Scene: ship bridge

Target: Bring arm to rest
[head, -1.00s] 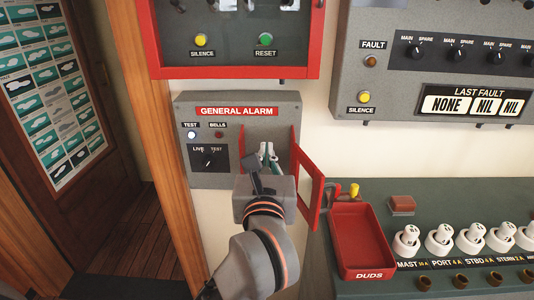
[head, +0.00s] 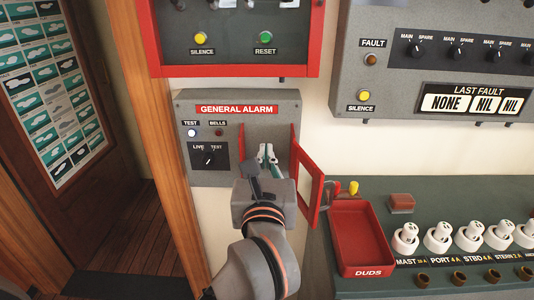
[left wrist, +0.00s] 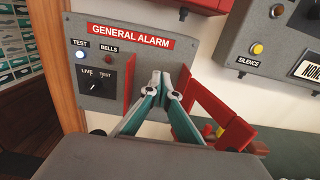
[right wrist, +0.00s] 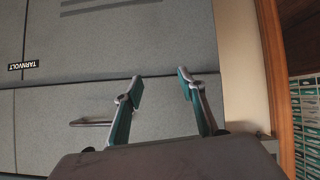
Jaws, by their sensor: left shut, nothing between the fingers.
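My left gripper (head: 267,154) is shut and empty in front of the grey general alarm box (head: 254,97). Its fingertips are at the open recess at the right of the box, beside a swung-open red cover (head: 309,187). Whether they touch anything there I cannot tell. In the left wrist view the fingertips (left wrist: 164,83) meet in front of the box, between two red cover sides. My right gripper (right wrist: 158,82) shows only in the right wrist view, open and empty, before grey cabinet panels (right wrist: 60,110).
The red duds tray (head: 341,215) and a console with white fuse holders (head: 405,238) are at the lower right. A red-framed panel (head: 312,45) hangs above the alarm box. A wooden door frame (head: 165,130) stands close to its left.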

